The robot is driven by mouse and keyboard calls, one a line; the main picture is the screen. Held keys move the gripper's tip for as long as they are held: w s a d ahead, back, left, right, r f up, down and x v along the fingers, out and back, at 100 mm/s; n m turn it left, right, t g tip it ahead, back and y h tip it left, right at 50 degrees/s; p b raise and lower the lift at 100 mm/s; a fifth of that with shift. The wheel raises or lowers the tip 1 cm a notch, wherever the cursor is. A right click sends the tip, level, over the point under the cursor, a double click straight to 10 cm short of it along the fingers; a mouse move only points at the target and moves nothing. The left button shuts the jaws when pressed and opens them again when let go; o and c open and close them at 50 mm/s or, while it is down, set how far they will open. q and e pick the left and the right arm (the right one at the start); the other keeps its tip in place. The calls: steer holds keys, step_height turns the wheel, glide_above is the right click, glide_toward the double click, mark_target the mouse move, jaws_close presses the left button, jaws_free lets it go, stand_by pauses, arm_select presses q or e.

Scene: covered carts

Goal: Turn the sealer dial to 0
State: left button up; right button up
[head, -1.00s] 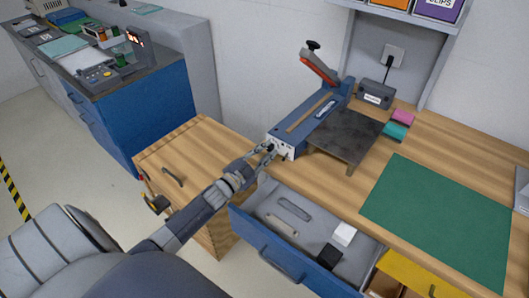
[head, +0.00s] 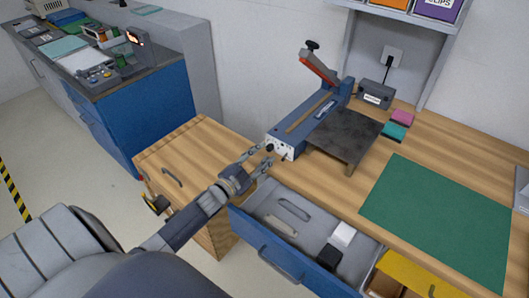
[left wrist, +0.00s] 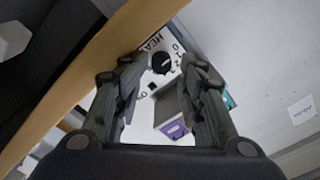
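The blue sealer (head: 305,122) stands on the wooden bench, its red-edged arm raised. Its white front panel (head: 283,150) faces my left gripper (head: 266,156). The black dial (head: 269,147) sits on that panel. In the left wrist view the round dial (left wrist: 161,63) shows beside "HEAT" lettering and small digits, with a black switch below it. The dial has a small pale mark; I cannot tell which digit it points at. My left gripper (left wrist: 160,66) is open and empty, its fingers apart on either side of the dial in that view. My right gripper is out of view.
An open blue drawer (head: 275,245) with several small items juts out below the bench edge. A dark metal plate (head: 345,136) adjoins the sealer. A green mat (head: 437,220) lies to the right. A wooden cabinet (head: 205,140) stands left of the sealer.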

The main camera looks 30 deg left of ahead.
arm_select(q)
steer(key=shift+s+a, duration=0.2)
steer(key=shift+s, duration=1.25)
steer(key=shift+s+a, duration=0.2)
steer(key=shift+s, duration=1.25)
